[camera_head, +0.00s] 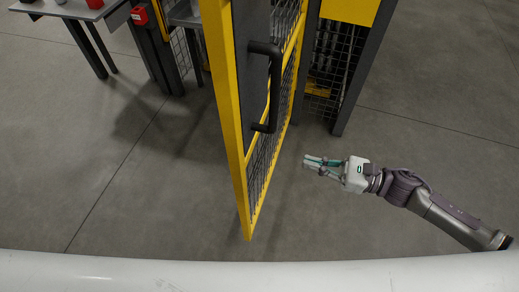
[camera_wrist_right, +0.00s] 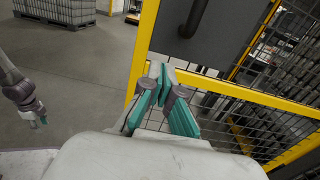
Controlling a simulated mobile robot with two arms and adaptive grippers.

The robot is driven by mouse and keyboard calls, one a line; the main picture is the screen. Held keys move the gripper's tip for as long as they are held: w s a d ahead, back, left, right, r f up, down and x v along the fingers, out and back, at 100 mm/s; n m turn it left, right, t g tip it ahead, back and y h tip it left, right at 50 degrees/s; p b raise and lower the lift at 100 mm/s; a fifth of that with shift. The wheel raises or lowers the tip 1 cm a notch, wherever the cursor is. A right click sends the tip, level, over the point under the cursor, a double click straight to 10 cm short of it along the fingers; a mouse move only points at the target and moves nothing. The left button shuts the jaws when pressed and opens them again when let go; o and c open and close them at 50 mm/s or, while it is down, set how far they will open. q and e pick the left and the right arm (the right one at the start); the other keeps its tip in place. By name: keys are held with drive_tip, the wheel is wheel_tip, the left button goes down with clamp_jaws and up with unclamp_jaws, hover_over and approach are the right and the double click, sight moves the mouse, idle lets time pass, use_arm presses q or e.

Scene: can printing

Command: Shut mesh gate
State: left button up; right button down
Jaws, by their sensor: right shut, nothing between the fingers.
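The mesh gate (camera_head: 240,170) stands open in the head view, swung toward me, with a yellow frame, dark panel and black mesh. Its black bar handle (camera_head: 274,88) is on the upper dark panel. My right gripper (camera_head: 308,163) is to the right of the gate, apart from it, shut and empty, its teal-padded fingers pointing left. In the right wrist view its fingertips (camera_wrist_right: 165,72) appear in front of the gate's frame and mesh (camera_wrist_right: 145,45), with the handle (camera_wrist_right: 196,18) above. My left gripper (camera_wrist_right: 40,118) shows small at the left there; its finger state is unclear.
A yellow and dark fence post (camera_head: 358,70) with mesh stands behind the gate to the right. A grey table (camera_head: 70,10) with a red item (camera_head: 94,3) is at the upper left. A loaded pallet (camera_wrist_right: 60,10) stands far back. Floor around my right gripper is clear.

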sight(246, 146)
drive_tip(key=p+x, duration=0.2)
drive_tip(key=x, duration=0.4)
drive_tip(key=p+x, duration=0.3)
drive_tip(key=x, duration=0.3)
drive_tip(key=shift+w+a+r, duration=0.1)
drive_tip(key=shift+a+r, duration=0.1)
drive_tip(key=shift+a, duration=0.2)
drive_tip(key=shift+w+a+f+p, duration=0.2)
drive_tip(key=shift+a+p, duration=0.1)
drive_tip(key=shift+a, duration=0.25)
